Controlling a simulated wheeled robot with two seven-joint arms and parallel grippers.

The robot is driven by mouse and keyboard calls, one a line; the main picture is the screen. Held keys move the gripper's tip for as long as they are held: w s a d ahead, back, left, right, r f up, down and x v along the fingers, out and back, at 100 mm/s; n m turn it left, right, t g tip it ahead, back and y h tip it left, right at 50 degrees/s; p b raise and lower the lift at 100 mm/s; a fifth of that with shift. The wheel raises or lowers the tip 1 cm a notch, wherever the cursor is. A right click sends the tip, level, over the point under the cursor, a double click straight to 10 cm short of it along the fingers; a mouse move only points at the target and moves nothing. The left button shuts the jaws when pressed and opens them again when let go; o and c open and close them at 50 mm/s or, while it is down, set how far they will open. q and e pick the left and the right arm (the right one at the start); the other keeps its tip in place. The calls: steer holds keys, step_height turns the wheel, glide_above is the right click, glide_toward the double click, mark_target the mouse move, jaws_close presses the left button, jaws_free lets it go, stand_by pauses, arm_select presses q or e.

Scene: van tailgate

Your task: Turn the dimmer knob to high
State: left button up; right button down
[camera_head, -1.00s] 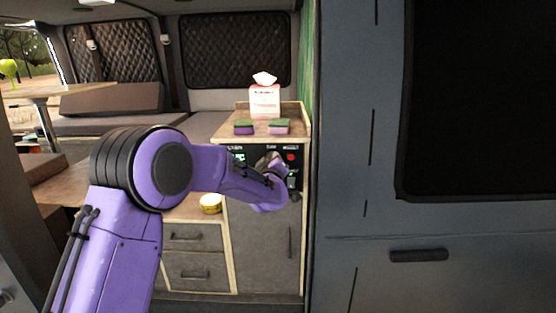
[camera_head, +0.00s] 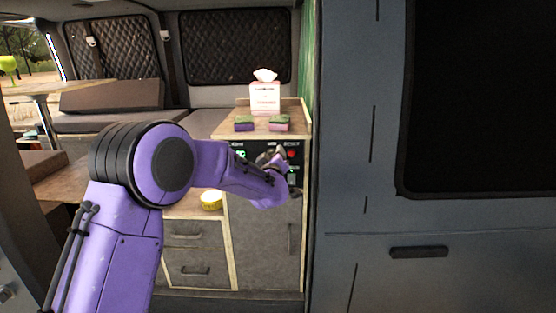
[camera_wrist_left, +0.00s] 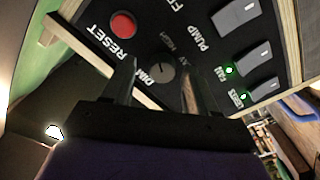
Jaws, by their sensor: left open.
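The dimmer knob (camera_wrist_left: 161,69) is a small dark grey round knob on a black control panel (camera_wrist_left: 178,32) with white lettering. In the wrist view it shows between the two fingers of my left gripper (camera_wrist_left: 158,80), which is open, one finger on each side. I cannot tell whether the fingers touch the knob, or read its pointer clearly. In the head view my left gripper (camera_head: 272,156) is in front of the panel, at the top of the cabinet, and hides the knob. My right gripper is not in view.
A red reset button (camera_wrist_left: 123,25) and several rocker switches (camera_wrist_left: 235,14), some beside green lights, surround the knob. On the cabinet top (camera_head: 228,128) are two sponges (camera_head: 279,123) and a tissue box (camera_head: 265,98).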

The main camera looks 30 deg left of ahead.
arm_select(q)
steer(key=b+v, duration=0.4)
steer(key=v, duration=0.6)
steer(key=shift+s, duration=0.2)
steer(key=shift+d, duration=0.1)
